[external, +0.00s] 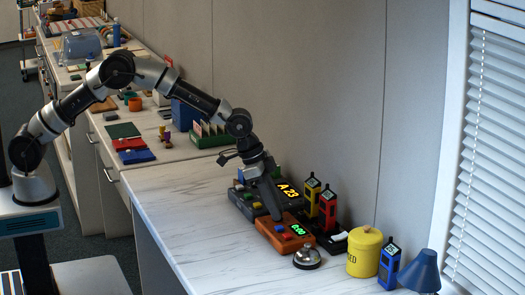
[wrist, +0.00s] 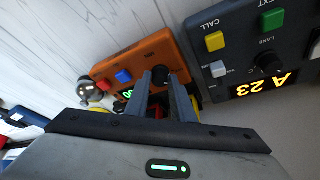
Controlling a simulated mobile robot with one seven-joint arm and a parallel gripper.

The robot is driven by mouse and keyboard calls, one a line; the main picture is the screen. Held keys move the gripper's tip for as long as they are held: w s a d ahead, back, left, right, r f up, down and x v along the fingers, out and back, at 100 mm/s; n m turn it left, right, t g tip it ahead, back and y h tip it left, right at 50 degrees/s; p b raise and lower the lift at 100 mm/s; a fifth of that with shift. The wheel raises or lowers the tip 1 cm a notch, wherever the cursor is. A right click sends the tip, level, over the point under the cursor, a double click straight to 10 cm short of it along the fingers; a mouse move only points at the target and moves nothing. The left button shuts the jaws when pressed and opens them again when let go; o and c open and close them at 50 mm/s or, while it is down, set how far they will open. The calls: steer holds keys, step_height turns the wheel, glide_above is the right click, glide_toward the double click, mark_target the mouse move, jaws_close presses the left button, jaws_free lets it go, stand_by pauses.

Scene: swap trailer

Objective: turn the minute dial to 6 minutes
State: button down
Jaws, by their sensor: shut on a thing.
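The orange timer box (external: 270,236) lies on the white counter, with a green display (external: 298,230) that appears to read 0:00. The wrist view also shows the orange box (wrist: 120,60), with a red button (wrist: 101,85), a blue button (wrist: 123,77) and part of the green display (wrist: 127,93). My gripper (external: 274,214) points down onto the left part of the box. In the wrist view my gripper (wrist: 162,76) is shut on the dark minute dial (wrist: 158,74), between the fingertips. The fingers hide the dial's sides and any markings.
A dark grey box (wrist: 240,50) reading A 23 stands right beside the timer. A silver bell (external: 307,258), red radio (external: 327,208), yellow radio (external: 312,192), yellow canister (external: 364,252) and blue radio (external: 389,266) stand to the right. The counter's front left (external: 180,225) is clear.

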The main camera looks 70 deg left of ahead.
steer(key=m+g+p, duration=0.1)
steer(key=m, duration=0.2)
steer(key=m+g+h+p, duration=0.1)
steer(key=m, duration=0.2)
steer(key=shift+w+a, duration=0.2)
steer(key=shift+w+m+g+h+p, duration=0.15)
steer(key=shift+m+g+p, duration=0.25)
steer(key=shift+m, duration=0.85)
steer(key=shift+s+m+g+h+p, duration=0.2)
steer(key=shift+m+g, duration=0.3)
steer(key=shift+m, duration=0.75)
steer(key=c, duration=1.5)
jaws_free()
steer(key=shift+c, duration=0.2)
steer(key=p+v, duration=0.2)
steer(key=v, duration=1.5)
steer(key=shift+w+r+p, duration=0.2)
steer(key=shift+w+p, duration=0.1)
